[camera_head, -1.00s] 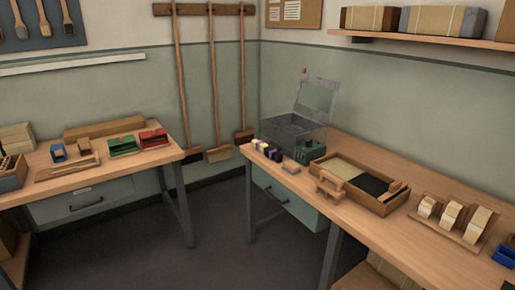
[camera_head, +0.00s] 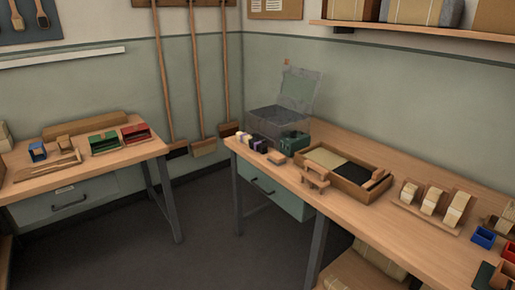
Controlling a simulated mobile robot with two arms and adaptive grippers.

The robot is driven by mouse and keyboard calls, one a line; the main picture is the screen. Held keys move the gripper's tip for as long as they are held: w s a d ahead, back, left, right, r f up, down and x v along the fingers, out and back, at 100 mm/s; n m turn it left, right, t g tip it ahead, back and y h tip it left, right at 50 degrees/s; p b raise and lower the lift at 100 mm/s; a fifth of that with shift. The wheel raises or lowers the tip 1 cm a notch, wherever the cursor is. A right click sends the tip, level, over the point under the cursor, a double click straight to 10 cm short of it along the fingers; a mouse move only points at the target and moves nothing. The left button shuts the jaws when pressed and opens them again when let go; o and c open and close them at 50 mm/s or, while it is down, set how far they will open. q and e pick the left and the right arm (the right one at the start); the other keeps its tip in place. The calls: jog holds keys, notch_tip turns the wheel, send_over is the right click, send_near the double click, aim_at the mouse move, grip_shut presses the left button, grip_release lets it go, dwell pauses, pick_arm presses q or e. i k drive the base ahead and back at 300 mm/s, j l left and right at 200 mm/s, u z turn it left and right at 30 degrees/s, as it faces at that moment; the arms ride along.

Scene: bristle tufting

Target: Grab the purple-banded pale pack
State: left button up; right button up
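A row of small banded packs (camera_head: 252,141) stands at the near left end of the right workbench (camera_head: 345,207), in front of a clear lidded box. A pale pack with a purplish band (camera_head: 242,137) appears to be at the row's left end; it is too small to be sure of the band. Dark packs stand beside it. Neither of my grippers is in view.
The clear box (camera_head: 280,122) has its lid raised. A green device (camera_head: 292,141), a small wooden block (camera_head: 277,158) and a divided wooden tray (camera_head: 352,190) lie to the right. Dark floor (camera_head: 205,225) is open between the two benches.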

aim_at(240, 137)
jog(key=i+j+z, duration=0.2)
jog(key=i, duration=0.25)
jog(key=i+j+z, duration=0.2)
jog(key=i, duration=0.25)
